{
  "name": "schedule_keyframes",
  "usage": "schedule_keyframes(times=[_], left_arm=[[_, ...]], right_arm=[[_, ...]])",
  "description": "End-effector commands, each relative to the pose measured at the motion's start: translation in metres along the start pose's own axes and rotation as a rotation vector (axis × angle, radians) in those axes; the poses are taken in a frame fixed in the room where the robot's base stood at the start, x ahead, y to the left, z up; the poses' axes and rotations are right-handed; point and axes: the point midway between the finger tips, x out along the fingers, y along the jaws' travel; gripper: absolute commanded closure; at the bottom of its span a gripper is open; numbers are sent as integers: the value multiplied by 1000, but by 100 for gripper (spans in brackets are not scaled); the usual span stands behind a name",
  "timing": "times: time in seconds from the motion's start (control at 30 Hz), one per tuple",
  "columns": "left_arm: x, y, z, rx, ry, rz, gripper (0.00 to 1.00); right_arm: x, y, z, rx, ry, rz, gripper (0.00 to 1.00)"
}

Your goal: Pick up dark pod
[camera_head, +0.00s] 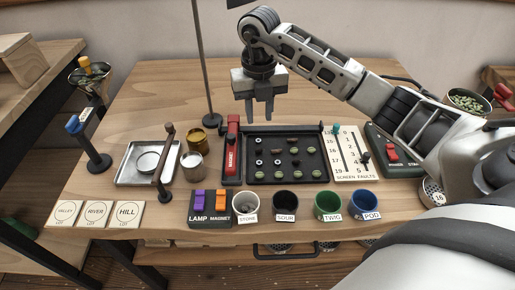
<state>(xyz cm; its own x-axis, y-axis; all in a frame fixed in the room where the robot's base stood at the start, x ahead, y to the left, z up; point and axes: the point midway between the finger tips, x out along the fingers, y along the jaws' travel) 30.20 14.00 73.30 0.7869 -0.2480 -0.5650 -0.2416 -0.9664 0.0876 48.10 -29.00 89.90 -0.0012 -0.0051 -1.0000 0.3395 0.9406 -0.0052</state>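A black sorting tray (250,176) lies in the middle of the table. It holds several small pieces: green beans (294,150), pale-centred rings (259,164) and dark brown or black pieces (276,152). The dark pod is likely among the dark pieces, but they are too small to tell which one it is. My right gripper (260,110) hangs above the tray's back left part, fingers pointing down. Its fingers are apart with nothing between them. My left gripper is not in view.
A red magnet bar (232,150) stands along the tray's left side, and a screen faults board (346,152) on its right. Stone (245,203), sour (286,203), twig (328,204) and blue pod (364,203) cups line the front. A thin lamp pole (204,70) rises behind.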

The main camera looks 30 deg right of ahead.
Motion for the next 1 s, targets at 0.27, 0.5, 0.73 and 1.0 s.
schedule_keyframes(times=[0.27, 0.5, 0.73, 1.0], left_arm=[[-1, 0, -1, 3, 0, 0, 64], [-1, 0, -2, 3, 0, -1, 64], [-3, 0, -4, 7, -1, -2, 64], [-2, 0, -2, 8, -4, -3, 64]], right_arm=[[56, 1, 0, -2, 4, 3, 71], [73, 1, 1, -3, 1, 5, 71], [106, -1, 8, -3, 5, 5, 71], [122, -2, 8, -3, 0, 5, 71]])
